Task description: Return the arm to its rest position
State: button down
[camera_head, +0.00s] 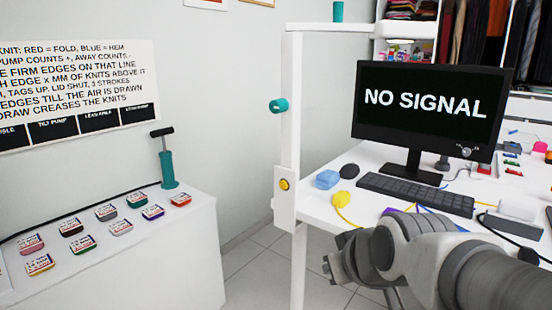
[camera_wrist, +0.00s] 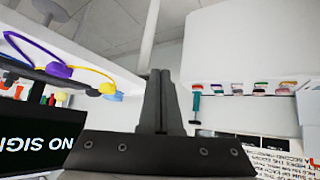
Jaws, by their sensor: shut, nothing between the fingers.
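My gripper (camera_wrist: 160,75) shows in the wrist view with its two dark fingers together and nothing between them. My grey and white arm (camera_head: 420,255) reaches in from the lower right of the head view, in front of the white desk's near edge. The fingers are not clear in the head view. The wrist view is upside down, and the fingers appear in the gap between the desk (camera_wrist: 110,50) and the white cabinet (camera_wrist: 250,45), touching neither as far as I can tell.
The desk (camera_head: 318,205) holds a "NO SIGNAL" monitor (camera_head: 430,110), a keyboard (camera_head: 415,194), a blue block (camera_head: 327,179) and cables. A white post (camera_head: 290,120) stands at its left corner. The white cabinet (camera_head: 190,245) bears several labelled packets and a teal pump (camera_head: 167,168). Floor (camera_head: 255,265) between is clear.

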jog(key=s+d+m+g+h+p, duration=0.25)
jog(key=s+d+m, duration=0.2)
jog(key=s, duration=0.75)
notch_tip(320, 180, up, 21)
jog(key=n+p, duration=0.1)
jog(key=p, duration=1.9)
jog(key=shift+w+r+y+p, duration=0.2)
jog(key=shift+w+y+p, duration=0.2)
jog(key=shift+y, duration=0.05)
jog(key=shift+g, duration=0.25)
